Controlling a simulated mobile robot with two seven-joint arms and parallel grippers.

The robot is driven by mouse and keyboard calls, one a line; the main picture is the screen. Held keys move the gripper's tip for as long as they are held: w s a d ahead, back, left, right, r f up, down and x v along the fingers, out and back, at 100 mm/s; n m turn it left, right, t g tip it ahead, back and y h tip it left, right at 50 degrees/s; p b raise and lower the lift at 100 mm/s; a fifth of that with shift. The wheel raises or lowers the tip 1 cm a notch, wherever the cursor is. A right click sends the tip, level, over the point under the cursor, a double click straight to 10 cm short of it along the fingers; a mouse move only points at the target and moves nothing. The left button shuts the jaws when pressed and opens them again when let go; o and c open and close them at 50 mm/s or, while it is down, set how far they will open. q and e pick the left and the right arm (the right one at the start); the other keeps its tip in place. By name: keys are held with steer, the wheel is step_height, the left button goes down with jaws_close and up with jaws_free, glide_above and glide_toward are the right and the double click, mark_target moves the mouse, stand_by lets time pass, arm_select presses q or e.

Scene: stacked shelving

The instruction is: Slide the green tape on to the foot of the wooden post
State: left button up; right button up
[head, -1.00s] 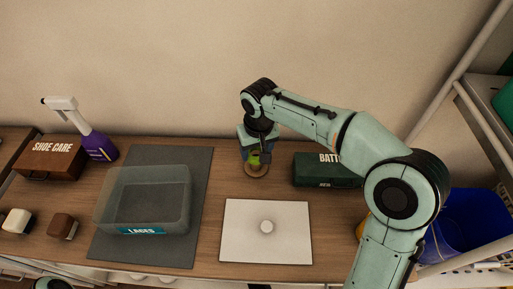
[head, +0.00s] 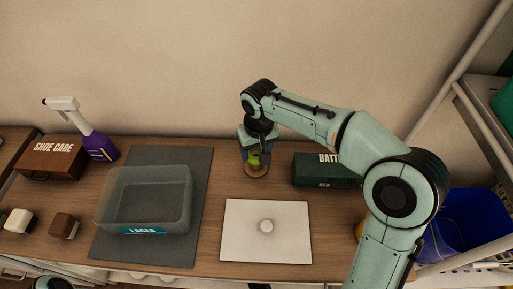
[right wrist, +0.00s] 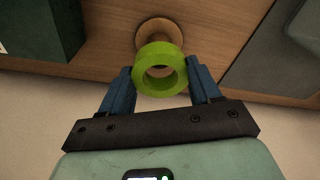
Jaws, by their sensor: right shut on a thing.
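The green tape (right wrist: 143,69) is a thick bright ring. My right gripper (right wrist: 160,86) is shut on it, with a blue finger at each side; the tape shows small in the head view (head: 254,160). The wooden post's round foot (right wrist: 157,30) rests on the shelf top, just beyond the tape in the right wrist view, and its rim shows below the gripper in the head view (head: 257,171). The tape and gripper hide most of the post; I cannot tell whether the ring is around it.
A dark green battery box (head: 322,171) stands close to the right of the post. A white board with a round knob (head: 285,246) lies in front. A clear laces bin (head: 170,205) sits on a grey mat (head: 195,245) to the left. The back wall is close behind.

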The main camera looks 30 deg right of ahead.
steer(key=shift+f+b, duration=0.3)
steer(key=shift+f, duration=0.25)
stand_by(0.8)
steer(key=shift+f+b, duration=1.15)
steer(key=shift+f, duration=0.75)
stand_by(4.8)
